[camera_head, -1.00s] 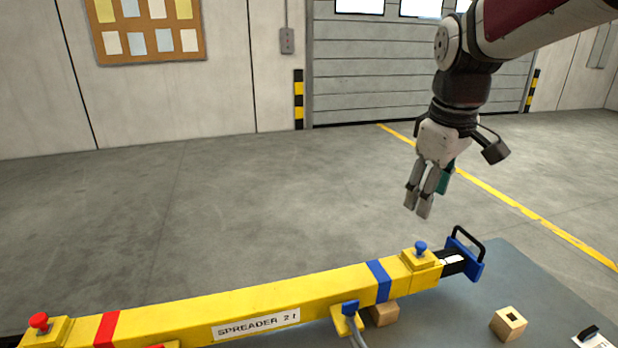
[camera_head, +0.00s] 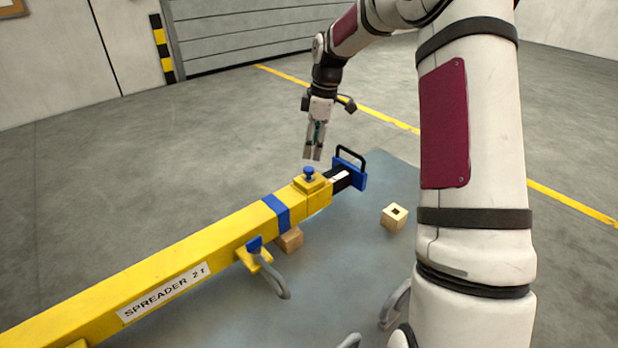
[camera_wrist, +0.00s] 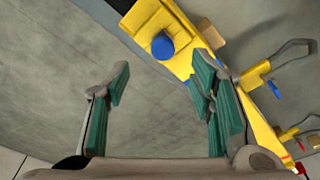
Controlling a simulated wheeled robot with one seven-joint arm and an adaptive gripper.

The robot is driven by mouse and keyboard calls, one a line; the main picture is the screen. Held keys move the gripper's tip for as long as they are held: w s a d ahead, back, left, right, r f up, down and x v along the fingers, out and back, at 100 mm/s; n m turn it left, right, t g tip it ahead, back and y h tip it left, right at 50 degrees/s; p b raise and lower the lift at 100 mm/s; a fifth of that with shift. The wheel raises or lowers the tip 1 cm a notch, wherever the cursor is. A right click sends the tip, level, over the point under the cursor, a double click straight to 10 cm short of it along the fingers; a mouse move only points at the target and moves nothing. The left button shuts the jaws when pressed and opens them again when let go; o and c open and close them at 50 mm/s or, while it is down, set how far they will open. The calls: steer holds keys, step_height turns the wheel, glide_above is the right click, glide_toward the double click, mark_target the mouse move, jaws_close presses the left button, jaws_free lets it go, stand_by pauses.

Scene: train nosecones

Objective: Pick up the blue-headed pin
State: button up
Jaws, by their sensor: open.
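The blue-headed pin (camera_head: 309,173) stands upright in a yellow block on top of the yellow spreader beam (camera_head: 230,229), near its far right end. Only its blue head and a short neck show; the rest is hidden in the block. My gripper (camera_head: 313,154) hangs just above the pin, fingers pointing down, empty. In the wrist view my gripper (camera_wrist: 160,95) shows its green-padded fingers wide apart. There the blue pin head (camera_wrist: 163,46) lies beyond the fingertips, roughly between their lines, nearer the right finger. The fingers do not appear to touch it.
A blue end plate with a black handle (camera_head: 351,165) rises beside the pin. A blue-topped bracket with a grey hook (camera_head: 264,265) hangs on the beam's near side. A wooden block (camera_head: 289,239) and a holed cube (camera_head: 394,217) are on the grey surface (camera_head: 335,270).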

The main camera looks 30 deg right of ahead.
mark_target(309, 168)
steer(key=shift+w+a+f+p, duration=0.1)
steer(key=shift+a+f+p, duration=0.15)
steer(key=shift+f, duration=1.15)
steer(key=shift+w+a+f+p, duration=0.1)
steer(key=shift+a+f+p, duration=0.1)
steer(key=shift+f, duration=1.2)
steer(key=shift+a+f+p, duration=0.15)
steer(key=shift+f+p, duration=0.1)
steer(key=shift+f, duration=1.15)
jaws_close()
